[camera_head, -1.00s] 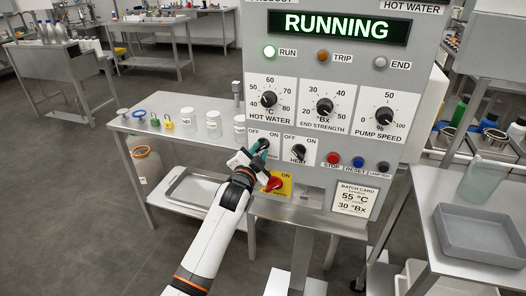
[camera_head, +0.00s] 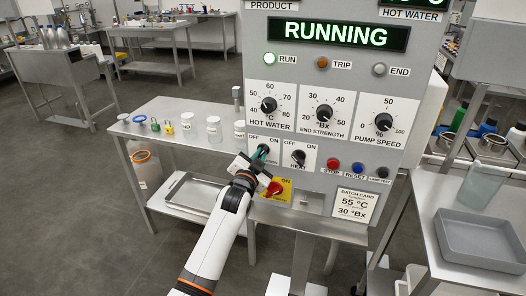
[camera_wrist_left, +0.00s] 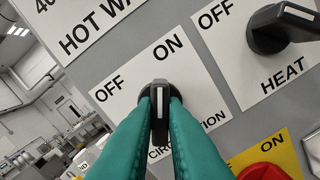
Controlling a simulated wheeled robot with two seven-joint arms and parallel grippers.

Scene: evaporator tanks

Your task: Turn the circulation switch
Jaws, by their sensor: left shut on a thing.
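The circulation switch is a black knob with a white line (camera_wrist_left: 159,97), on a white plate marked OFF, ON and CIRCULATION in the left wrist view. Its line points toward the ON side of the plate. My left gripper (camera_head: 260,154) has a teal finger on each side of the knob and is shut on it. In the head view the switch (camera_head: 264,148) is partly hidden by the gripper.
The black HEAT switch (camera_head: 298,157) is close on the right. A red knob on a yellow plate (camera_head: 275,188) is just below. STOP and RESET buttons (camera_head: 333,163) are further right. The display (camera_head: 340,34) reads RUNNING. A steel table (camera_head: 180,118) with jars stands left.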

